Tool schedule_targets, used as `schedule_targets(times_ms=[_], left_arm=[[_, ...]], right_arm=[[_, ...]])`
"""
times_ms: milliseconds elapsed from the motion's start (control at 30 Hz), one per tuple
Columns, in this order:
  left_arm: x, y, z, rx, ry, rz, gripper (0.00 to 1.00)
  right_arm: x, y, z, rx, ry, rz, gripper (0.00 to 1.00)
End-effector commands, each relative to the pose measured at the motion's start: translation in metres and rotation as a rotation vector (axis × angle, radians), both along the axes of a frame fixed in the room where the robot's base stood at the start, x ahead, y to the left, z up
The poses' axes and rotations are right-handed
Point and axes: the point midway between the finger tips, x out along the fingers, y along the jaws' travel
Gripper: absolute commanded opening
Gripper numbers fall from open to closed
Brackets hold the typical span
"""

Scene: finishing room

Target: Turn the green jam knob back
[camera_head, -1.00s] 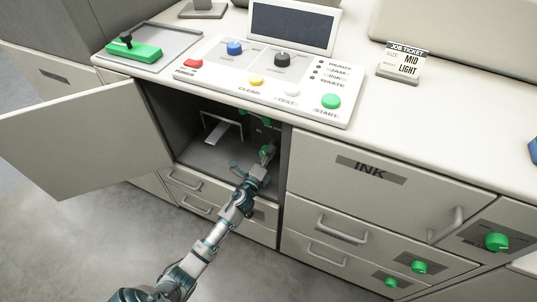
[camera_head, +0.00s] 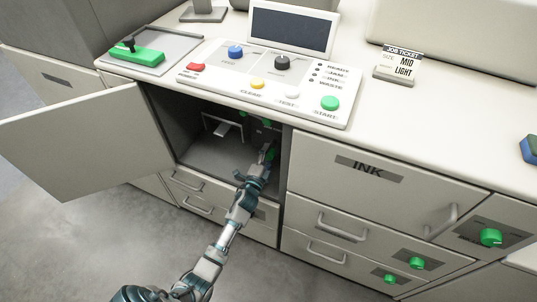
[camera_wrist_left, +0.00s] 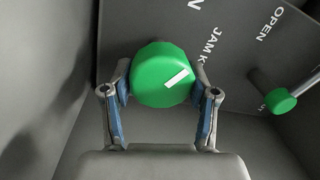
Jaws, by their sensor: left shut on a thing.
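The green jam knob (camera_wrist_left: 158,72) fills the middle of the left wrist view, with a white mark that slants up to the right. It sits on a dark panel inside the open compartment, with "JAM K..." lettering beside it. My left gripper (camera_wrist_left: 162,90) is shut on it, one finger at each side. In the head view my left gripper (camera_head: 265,158) reaches into the compartment and mostly hides the knob. My right gripper is in neither view.
The compartment door (camera_head: 85,140) stands open on the left. A second green handle (camera_wrist_left: 280,100) on a stem is near the "OPEN" lettering. A pale lever (camera_head: 222,130) is deeper inside.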

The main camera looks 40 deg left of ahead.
Motion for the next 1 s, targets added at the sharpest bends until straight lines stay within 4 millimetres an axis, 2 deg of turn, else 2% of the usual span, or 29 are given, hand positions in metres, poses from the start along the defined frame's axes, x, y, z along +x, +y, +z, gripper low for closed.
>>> schedule_targets(times_ms=[33,467,500,567,867,1000], left_arm=[[-0.0016,0.0022,-0.0053,-0.008,0.009,0.006,0.24],[-0.0018,0.0022,-0.0066,-0.016,0.009,0.006,0.24],[-0.0018,0.0021,-0.0067,-0.015,0.010,0.006,0.69],[-0.0017,0.0020,-0.0066,-0.014,0.009,0.005,0.84],[-0.0012,0.0007,-0.0024,-0.011,0.002,0.002,0.84],[-0.0098,-0.0019,-0.0039,-0.010,0.003,0.002,0.84]], right_arm=[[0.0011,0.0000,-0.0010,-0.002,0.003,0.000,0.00],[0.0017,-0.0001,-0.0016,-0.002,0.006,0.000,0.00],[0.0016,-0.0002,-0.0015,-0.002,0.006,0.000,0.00],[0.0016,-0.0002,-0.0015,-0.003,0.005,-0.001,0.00],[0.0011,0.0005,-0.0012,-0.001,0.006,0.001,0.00],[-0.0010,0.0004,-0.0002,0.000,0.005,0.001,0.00]])
